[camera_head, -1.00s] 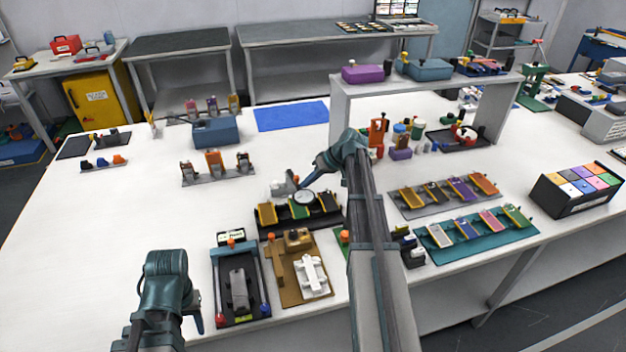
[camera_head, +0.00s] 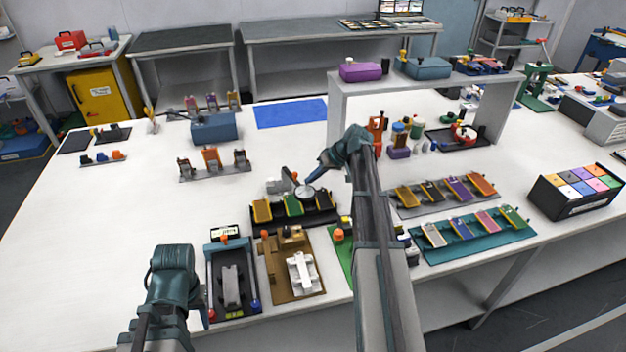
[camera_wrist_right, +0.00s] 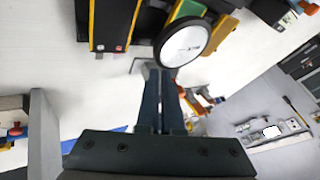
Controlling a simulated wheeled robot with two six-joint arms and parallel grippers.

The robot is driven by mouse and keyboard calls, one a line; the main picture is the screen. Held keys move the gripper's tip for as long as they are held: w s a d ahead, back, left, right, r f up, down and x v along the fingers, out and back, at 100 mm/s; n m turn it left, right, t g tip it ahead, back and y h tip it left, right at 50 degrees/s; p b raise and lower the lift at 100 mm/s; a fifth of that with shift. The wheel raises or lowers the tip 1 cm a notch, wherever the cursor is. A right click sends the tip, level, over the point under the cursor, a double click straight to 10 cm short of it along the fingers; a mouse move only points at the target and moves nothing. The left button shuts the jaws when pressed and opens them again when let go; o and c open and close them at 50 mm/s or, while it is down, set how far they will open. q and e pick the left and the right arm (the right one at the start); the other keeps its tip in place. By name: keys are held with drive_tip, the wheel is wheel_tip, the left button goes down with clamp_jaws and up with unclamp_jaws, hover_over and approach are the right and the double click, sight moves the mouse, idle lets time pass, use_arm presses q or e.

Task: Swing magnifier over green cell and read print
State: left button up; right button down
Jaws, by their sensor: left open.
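The magnifier (camera_head: 306,192), a round pale lens in a dark rim, stands over the black cell tray (camera_head: 268,221). The green cell (camera_head: 293,206) lies in the tray's middle slot, between two yellow cells. In the head view the lens sits at the green cell's upper right. In the right wrist view the lens (camera_wrist_right: 184,42) covers part of the green cell (camera_wrist_right: 188,9); no print is legible. My right gripper (camera_head: 309,180) has its fingers together at the lens rim, apparently shut on it. My left gripper (camera_head: 207,314) is open and empty, beside the front-left fixture.
A black fixture with a grey part (camera_head: 231,286) and a brown fixture with a white part (camera_head: 301,272) stand in front of the tray. Racks of cells (camera_head: 447,192) lie to the right, below a raised white shelf (camera_head: 425,83).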

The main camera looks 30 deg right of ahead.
drive_tip(key=shift+s+d+r+p, duration=0.3)
drive_tip(key=shift+d+r+p, duration=0.15)
drive_tip(key=p+v, duration=0.7)
drive_tip(key=v, duration=0.1)
drive_tip(key=shift+s+a+r, duration=0.2)
drive_tip(key=shift+s+r, duration=0.05)
drive_tip(key=shift+r, duration=0.15)
